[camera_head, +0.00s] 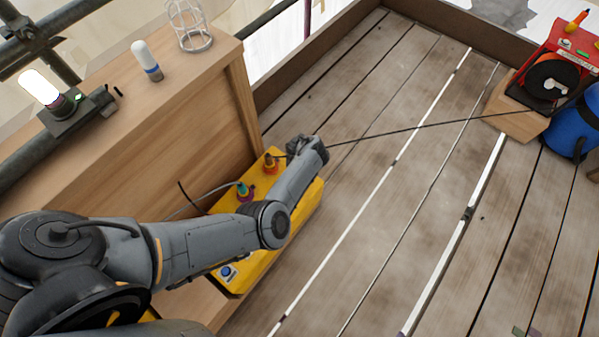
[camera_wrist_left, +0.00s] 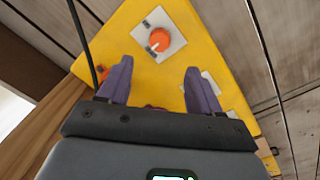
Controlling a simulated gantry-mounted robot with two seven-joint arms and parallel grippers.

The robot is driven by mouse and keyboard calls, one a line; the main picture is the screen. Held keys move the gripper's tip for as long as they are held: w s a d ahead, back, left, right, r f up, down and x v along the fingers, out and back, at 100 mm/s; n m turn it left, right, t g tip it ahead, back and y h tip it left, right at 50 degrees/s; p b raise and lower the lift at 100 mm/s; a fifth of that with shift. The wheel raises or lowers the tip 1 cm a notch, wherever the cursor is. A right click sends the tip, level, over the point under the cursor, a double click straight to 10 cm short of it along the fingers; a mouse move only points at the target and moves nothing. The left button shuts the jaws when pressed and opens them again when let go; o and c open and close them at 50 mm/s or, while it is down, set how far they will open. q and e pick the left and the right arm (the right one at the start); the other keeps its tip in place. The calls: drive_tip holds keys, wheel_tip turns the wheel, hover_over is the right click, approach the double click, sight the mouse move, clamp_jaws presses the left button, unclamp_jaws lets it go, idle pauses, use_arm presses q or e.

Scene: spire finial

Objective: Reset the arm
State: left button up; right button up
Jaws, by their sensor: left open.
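My left arm (camera_head: 215,245) reaches in from the left in the head view, over a yellow box (camera_head: 250,262). In that view the fingers are hard to make out near the wrist end. In the left wrist view my left gripper (camera_wrist_left: 159,68) has its two purple fingers spread wide, with nothing held between them. The yellow box (camera_wrist_left: 185,15) lies beneath them. An orange knob on a pale square plate (camera_wrist_left: 159,39) shows on it, just beyond the fingertips. My right gripper is not in view.
A wooden bench (camera_head: 195,100) carries a lit lamp (camera_head: 40,88), a white-and-blue bulb (camera_head: 147,60) and a wire cage (camera_head: 190,25). A dark cable runs from near my wrist to a red reel unit (camera_head: 555,70), beside a blue container (camera_head: 570,130). The middle planks are mostly clear.

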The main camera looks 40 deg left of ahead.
use_arm(q)
drive_tip(key=shift+r, duration=0.3)
